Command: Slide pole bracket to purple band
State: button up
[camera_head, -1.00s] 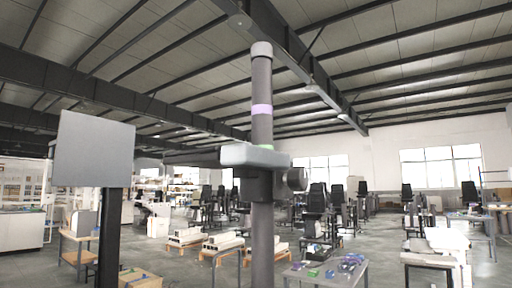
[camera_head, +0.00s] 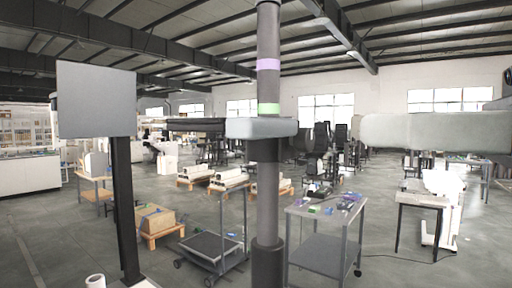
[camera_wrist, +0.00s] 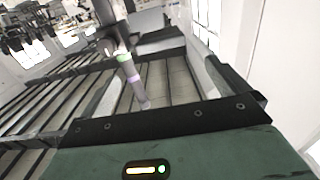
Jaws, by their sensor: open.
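A grey upright pole (camera_head: 268,37) stands in the middle of the head view, with a purple band (camera_head: 267,64) and, lower, a green band (camera_head: 268,109). The pale grey bracket (camera_head: 262,128) sits around the pole just below the green band, well under the purple one. A dark bar reaches left from it.
My pale arm reaches in from the right of the head view. A grey panel on a dark post (camera_head: 97,100) stands left. A small table (camera_head: 322,220) with small items is behind the pole, right. A cart (camera_head: 212,248) stands behind, left.

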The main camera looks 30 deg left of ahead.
aim_at(279, 125)
jog(key=a, duration=0.5)
jog(key=w+a, duration=0.1)
jog(key=a, duration=0.9)
jog(key=shift+w+a+r, duration=0.1)
jog(key=shift+w+a, duration=0.05)
jog(key=shift+a, duration=0.15)
jog(key=c, duration=1.1)
notch_tip(279, 125, up, 9)
jog(key=p, duration=0.9)
